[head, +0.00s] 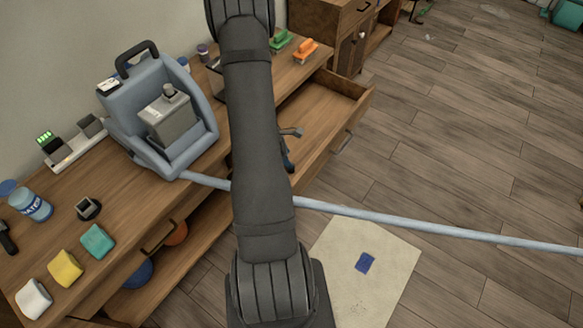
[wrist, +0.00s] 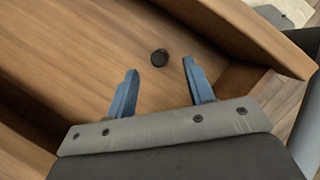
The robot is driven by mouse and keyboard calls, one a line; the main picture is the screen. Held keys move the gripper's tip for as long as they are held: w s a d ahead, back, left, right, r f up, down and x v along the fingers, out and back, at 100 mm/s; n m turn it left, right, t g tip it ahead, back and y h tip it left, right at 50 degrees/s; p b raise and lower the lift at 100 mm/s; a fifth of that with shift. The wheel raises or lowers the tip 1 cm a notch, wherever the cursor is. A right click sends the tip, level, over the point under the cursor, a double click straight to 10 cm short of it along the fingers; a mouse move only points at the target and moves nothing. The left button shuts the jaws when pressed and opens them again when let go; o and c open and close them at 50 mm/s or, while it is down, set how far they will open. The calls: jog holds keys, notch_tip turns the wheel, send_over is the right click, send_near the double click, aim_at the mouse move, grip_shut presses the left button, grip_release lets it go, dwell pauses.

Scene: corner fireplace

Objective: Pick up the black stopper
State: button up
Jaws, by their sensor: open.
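The black stopper (wrist: 159,58) is a small round dark piece. It lies on the wooden floor of an open drawer (wrist: 100,45) in the wrist view. My gripper (wrist: 160,69) has two blue fingers, spread apart and empty. In the picture the stopper sits just beyond the fingertips, roughly centred between them. The height of the fingertips above the drawer floor is hard to tell. In the head view, my arm hides much of the gripper and part of the open drawer (head: 350,92). I cannot make out the stopper there.
The drawer wall (wrist: 235,25) runs close by at the upper right of the wrist view. A long pale blue tube (head: 430,227) crosses below the drawer in the head view. A grey-blue machine (head: 195,105) and several small items stand on the wooden desktop (head: 130,200).

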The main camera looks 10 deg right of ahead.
jog(key=shift+x, duration=0.75)
jog(key=x, duration=0.4)
jog(key=shift+w+a+f, duration=0.15)
jog(key=shift+a, duration=0.25)
jog(key=shift+d+f, duration=0.3)
jog(key=shift+f, duration=0.35)
jog(key=c, duration=1)
